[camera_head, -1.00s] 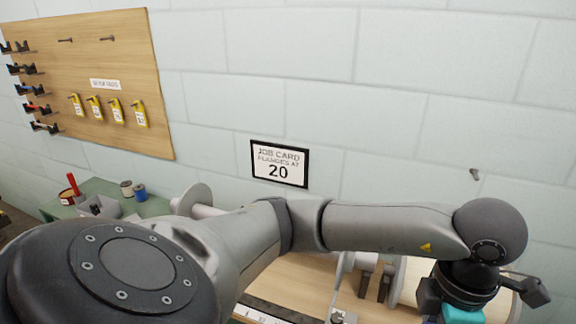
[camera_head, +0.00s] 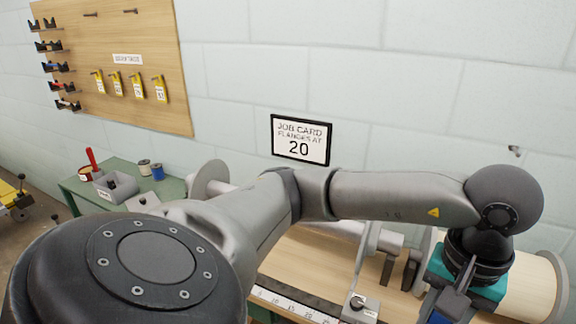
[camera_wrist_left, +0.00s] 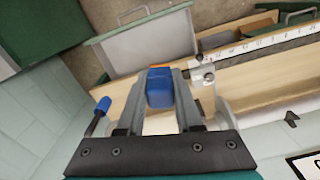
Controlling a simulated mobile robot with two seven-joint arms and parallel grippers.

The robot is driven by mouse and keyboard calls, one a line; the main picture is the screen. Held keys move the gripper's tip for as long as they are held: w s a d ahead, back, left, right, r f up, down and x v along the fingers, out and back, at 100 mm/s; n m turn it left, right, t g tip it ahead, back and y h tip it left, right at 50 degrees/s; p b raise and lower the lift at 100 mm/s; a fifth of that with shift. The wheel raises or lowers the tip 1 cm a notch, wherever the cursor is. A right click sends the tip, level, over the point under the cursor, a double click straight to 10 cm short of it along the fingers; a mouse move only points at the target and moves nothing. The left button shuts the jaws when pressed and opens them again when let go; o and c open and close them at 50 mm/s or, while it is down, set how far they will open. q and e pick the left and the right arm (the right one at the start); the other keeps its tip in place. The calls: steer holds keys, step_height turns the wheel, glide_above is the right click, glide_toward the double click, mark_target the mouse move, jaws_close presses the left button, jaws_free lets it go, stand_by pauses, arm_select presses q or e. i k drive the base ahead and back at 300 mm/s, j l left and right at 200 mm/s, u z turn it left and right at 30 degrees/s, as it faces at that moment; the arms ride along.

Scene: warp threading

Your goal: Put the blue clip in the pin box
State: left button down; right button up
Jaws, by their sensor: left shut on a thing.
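My left gripper (camera_wrist_left: 160,100) is shut on a blue piece, which I take as the blue clip (camera_wrist_left: 159,92); an orange patch shows at its far end. In the head view my left arm reaches across to the lower right, over the wooden bench, and its fingertips are hidden or cut off. A small grey open box (camera_head: 116,188) with a pale label stands on the green table at the left, well away from the gripper. It looks like the pin box, but its label is too small to read. My right gripper is out of view.
The green table (camera_head: 72,184) also holds a red-handled item (camera_head: 91,160) and two spools (camera_head: 157,172). A wooden bench (camera_head: 300,262) with a ruler strip (camera_head: 290,303) and round flanges lies under my arm. A grey tray (camera_wrist_left: 145,45) shows in the wrist view.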

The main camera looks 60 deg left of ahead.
mark_target(122, 196)
steer(key=j+u, duration=0.2)
steer(key=u, duration=0.15)
steer(key=j+u, duration=0.2)
steer(key=u, duration=0.15)
steer(key=j+u, duration=0.15)
steer(key=j, duration=0.35)
steer(key=i+j+u, duration=0.1)
steer(key=j, duration=0.4)
steer(key=j+u, duration=0.15)
steer(key=j, duration=0.3)
steer(key=i+j+u, duration=0.15)
steer(key=j, duration=0.35)
steer(key=i+j, duration=0.1)
steer(key=j, duration=0.3)
steer(key=i+j, duration=0.1)
steer(key=j, duration=0.3)
steer(key=i+j, duration=0.1)
steer(key=j, duration=0.25)
steer(key=i+j, duration=0.1)
steer(key=j, duration=0.3)
steer(key=i+j, duration=0.1)
steer(key=j, duration=0.3)
